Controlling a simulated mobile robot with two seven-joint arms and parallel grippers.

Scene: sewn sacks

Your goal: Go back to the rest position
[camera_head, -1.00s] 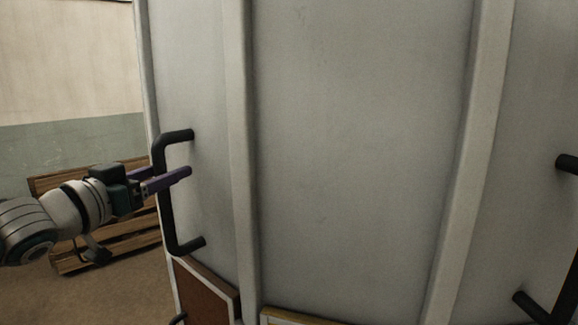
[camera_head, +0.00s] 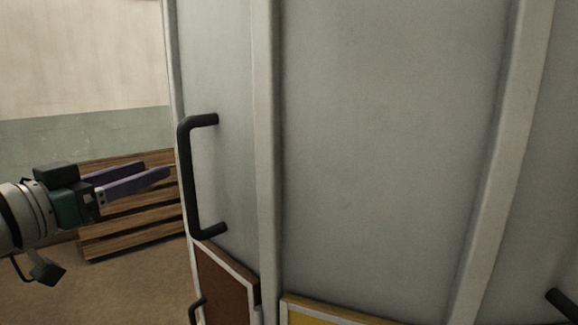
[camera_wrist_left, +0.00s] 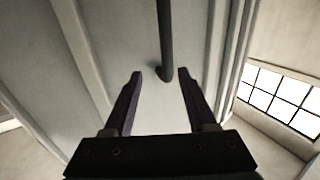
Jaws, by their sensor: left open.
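My left gripper (camera_head: 140,176) is at the left of the head view, with its purple fingers apart and nothing between them. It is left of a dark bar handle (camera_head: 188,175) on a large grey panelled surface (camera_head: 380,140), with a gap between fingertips and handle. In the left wrist view the open fingers (camera_wrist_left: 160,78) point toward the grey surface, and the dark handle (camera_wrist_left: 165,40) appears ahead, its lower end between the fingertips in the picture. My right gripper is not in view.
A slatted wooden bench or pallet (camera_head: 125,215) stands behind my left gripper near the wall. Brown (camera_head: 226,290) and yellow (camera_head: 325,312) panels sit low on the grey structure. Another dark handle (camera_head: 562,303) shows at the lower right. A window (camera_wrist_left: 285,100) shows in the wrist view.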

